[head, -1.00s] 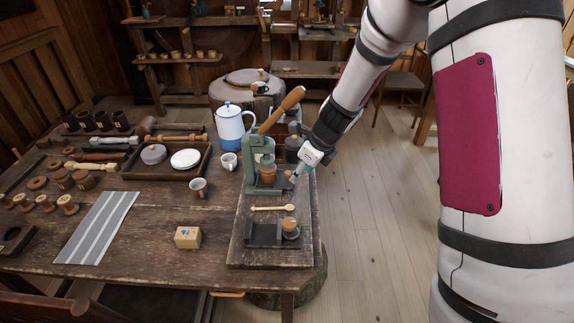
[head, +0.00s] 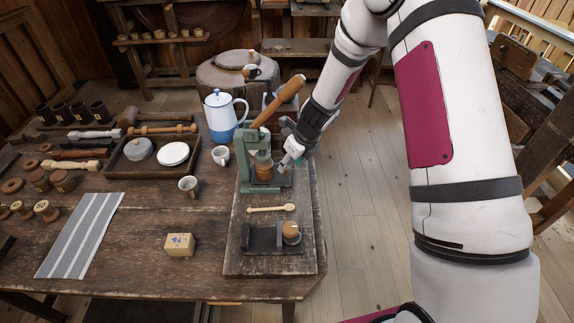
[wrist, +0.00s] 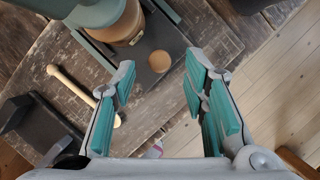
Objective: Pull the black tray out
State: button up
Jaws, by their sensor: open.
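The black tray (head: 270,181) sits low in the green press (head: 246,165) on the wooden board; its flat dark surface also shows in the wrist view (wrist: 151,80). A round wooden knob (wrist: 160,61) is at its near end. A turned wooden piece (wrist: 118,20) stands above or on the tray inside the press; its underside contact cannot be made out. My gripper (head: 285,168) is open and empty beside the press. In the wrist view its teal-padded fingers (wrist: 160,68) appear on either side of the knob, with gaps on both sides. In the head view the gripper hides the knob.
On the same board are a wooden spoon (head: 271,208) and a black stand (head: 262,238) with a wooden-topped piece (head: 291,232). The press's long wooden handle (head: 285,95) slants up near my arm. A blue-white pot (head: 221,115) stands behind. Open floor lies right of the table.

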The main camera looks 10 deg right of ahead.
aim_at(287, 169)
jog(key=shift+x, duration=1.5)
grip_shut()
jog(key=s+d, duration=0.1)
jog(key=d, duration=0.7)
jog(key=shift+s+p, duration=0.35)
jog(key=shift+p, duration=0.05)
jog(key=shift+d, duration=0.1)
grip_release()
jog(key=v, duration=1.2)
